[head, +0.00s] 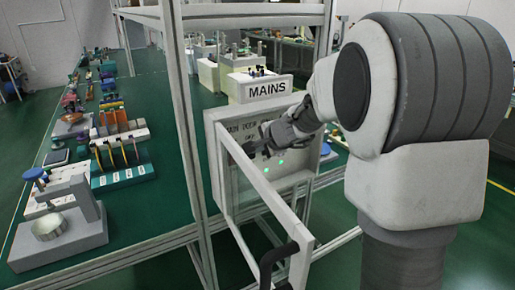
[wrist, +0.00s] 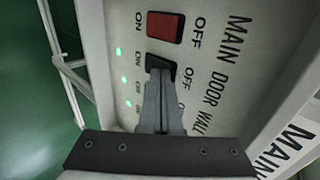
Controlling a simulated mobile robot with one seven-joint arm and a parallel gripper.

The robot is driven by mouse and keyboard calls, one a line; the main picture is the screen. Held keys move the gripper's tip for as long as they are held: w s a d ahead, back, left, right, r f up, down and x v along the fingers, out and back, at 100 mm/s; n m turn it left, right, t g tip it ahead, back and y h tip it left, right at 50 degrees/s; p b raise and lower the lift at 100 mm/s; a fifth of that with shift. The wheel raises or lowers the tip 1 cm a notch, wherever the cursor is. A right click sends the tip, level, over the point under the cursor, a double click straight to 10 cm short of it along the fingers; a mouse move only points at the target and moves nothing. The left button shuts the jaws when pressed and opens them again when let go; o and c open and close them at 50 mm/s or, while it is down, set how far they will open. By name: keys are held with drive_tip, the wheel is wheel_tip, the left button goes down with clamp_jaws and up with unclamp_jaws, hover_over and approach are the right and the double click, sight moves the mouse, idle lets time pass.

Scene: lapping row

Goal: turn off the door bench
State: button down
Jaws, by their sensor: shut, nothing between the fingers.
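The switch panel (head: 293,176) is a pale box on the bench frame, under a MAINS sign. In the wrist view its face is turned sideways, with MAIN, DOOR and WALL labels. A red rocker switch (wrist: 165,27) lines up with MAIN. A black rocker, the door switch (wrist: 160,63), lines up with DOOR, with ON to its left and OFF to its right. Several green lamps (wrist: 123,77) are lit. My gripper (wrist: 161,82) is shut and empty, its fingertips over the lower part of the door switch; I cannot tell if they touch. The wall switch is hidden behind the fingers.
A pale hinged frame with a black handle (head: 279,263) stands open in front of the panel. An upright post (head: 180,110) rises left of it. The green bench (head: 165,185) at left carries tools, racks and a grey press (head: 60,220).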

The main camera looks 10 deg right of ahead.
drive_tip(key=p, duration=0.3)
drive_tip(key=shift+w+a+r+g, duration=0.1)
drive_tip(key=shift+w+r+g, duration=0.05)
drive_tip(key=shift+w+g, duration=0.2)
drive_tip(key=shift+r+p, duration=0.1)
drive_tip(key=shift+p, duration=0.2)
drive_tip(key=shift+r+p, duration=0.5)
drive_tip(key=shift+r, duration=0.2)
drive_tip(key=shift+s, duration=0.15)
